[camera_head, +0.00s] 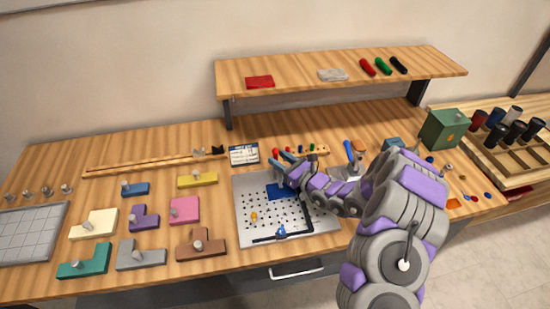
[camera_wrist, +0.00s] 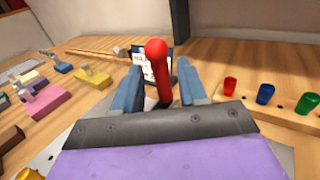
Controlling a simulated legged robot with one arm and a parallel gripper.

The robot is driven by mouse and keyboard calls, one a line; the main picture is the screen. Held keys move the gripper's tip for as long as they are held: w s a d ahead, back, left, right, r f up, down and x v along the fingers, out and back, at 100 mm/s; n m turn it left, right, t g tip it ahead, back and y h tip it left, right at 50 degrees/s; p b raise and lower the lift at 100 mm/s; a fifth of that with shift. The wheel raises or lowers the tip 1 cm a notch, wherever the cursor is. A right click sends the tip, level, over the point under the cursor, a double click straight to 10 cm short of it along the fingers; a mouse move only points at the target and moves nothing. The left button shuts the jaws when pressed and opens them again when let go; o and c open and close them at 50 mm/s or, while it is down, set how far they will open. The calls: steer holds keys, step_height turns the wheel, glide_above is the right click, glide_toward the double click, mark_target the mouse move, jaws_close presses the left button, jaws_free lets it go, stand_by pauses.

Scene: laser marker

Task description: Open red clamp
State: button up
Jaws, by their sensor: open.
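The red clamp handle (camera_wrist: 158,72) stands upright with a round red ball on top in the wrist view. It sits between the two blue fingers of my gripper (camera_wrist: 161,88), with visible gaps on both sides. My gripper is open around the handle. In the head view my gripper (camera_head: 284,166) is low over the back part of the perforated metal plate (camera_head: 245,200). A small red spot, likely the clamp's ball (camera_head: 276,151), shows at the fingers. The clamp's base is hidden by my gripper.
A blue piece (camera_head: 277,192) lies on the plate. A strip with coloured pegs (camera_wrist: 265,94) is to the right of my gripper. A printed card (camera_head: 244,154) stands behind the plate. Coloured blocks (camera_head: 184,210) lie to the left. A raised shelf (camera_head: 300,83) spans the back.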

steer(key=shift+x, duration=1.25)
jaws_close()
